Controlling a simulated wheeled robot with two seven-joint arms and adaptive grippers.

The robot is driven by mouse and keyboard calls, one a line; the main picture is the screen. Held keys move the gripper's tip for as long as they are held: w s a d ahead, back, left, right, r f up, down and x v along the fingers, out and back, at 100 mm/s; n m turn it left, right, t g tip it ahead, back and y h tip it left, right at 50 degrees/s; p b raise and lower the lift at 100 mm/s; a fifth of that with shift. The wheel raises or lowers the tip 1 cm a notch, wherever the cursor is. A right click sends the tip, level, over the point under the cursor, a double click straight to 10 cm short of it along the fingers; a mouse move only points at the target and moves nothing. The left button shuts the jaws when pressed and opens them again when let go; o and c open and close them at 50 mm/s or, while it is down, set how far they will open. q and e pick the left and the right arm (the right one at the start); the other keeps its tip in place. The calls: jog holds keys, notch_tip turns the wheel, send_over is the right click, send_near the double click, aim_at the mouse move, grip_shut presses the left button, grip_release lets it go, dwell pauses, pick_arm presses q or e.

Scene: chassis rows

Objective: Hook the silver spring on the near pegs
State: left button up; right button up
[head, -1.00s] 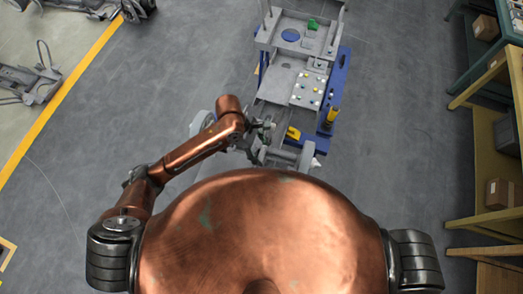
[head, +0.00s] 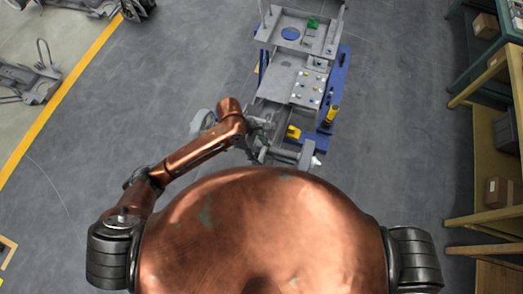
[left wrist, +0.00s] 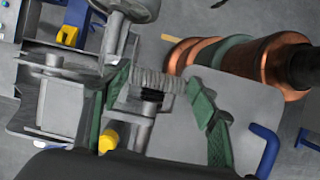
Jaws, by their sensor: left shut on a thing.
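The silver spring (left wrist: 158,80) is a pale coil lying crosswise between the green finger pads of my left gripper (left wrist: 165,98) in the left wrist view. The left gripper is shut on it, a pad at each end. In the head view my left gripper (head: 258,130) is at the near left part of the grey chassis (head: 280,88), and the spring is too small to make out. A dark, short cylinder (left wrist: 151,96) shows just below the spring; I cannot tell whether it is one of the near pegs, or whether the spring touches any peg. My right gripper is out of view.
A yellow block (head: 293,132) sits on the chassis near the gripper. A blue frame (head: 339,85) runs along the chassis's right side, with a yellow post (head: 332,115). Shelves with boxes (head: 499,190) stand at far right. The grey floor between is clear.

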pick_arm(q)
jog(key=o, duration=1.3)
jog(key=shift+c, duration=0.2)
jog(key=shift+w, duration=0.1)
jog(key=shift+w+a+r, duration=0.1)
jog(key=shift+a+r, duration=0.05)
jog(key=shift+r, duration=0.35)
jog(key=v, duration=1)
jog(key=shift+a+r, duration=0.2)
jog(key=shift+r, duration=0.1)
